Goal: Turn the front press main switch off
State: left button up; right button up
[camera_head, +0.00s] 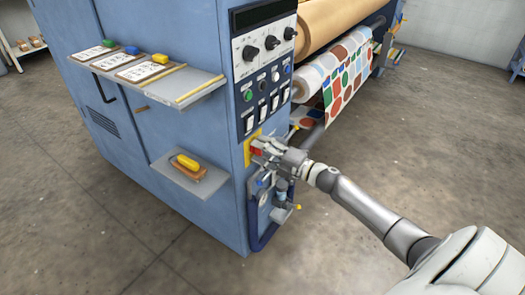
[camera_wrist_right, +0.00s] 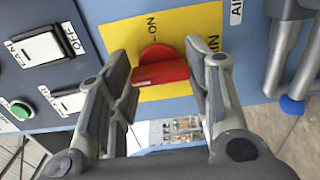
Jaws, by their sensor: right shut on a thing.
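The main switch is a red rotary handle (camera_wrist_right: 160,72) on a yellow plate (camera_wrist_right: 185,22) marked ON, seen close up in the right wrist view. In the head view the red handle (camera_head: 256,151) sits low on the front of the blue press, below the control panel. My right gripper (camera_head: 262,148) reaches it from the right. In the right wrist view my right gripper (camera_wrist_right: 160,75) has one finger on each side of the handle and is shut on it. The handle's bar lies roughly across between the fingers. My left gripper is not in view.
The control panel (camera_head: 264,70) with knobs and rocker switches is just above. Pipes and a valve unit (camera_head: 270,195) hang below the switch. A shelf with clipboards (camera_head: 150,68) and a lower shelf (camera_head: 190,175) stick out at left. Printed fabric (camera_head: 345,75) runs over rollers at right.

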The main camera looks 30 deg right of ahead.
jog(key=shift+f, duration=0.1)
jog(key=o, duration=1)
jog(key=v, duration=1.2)
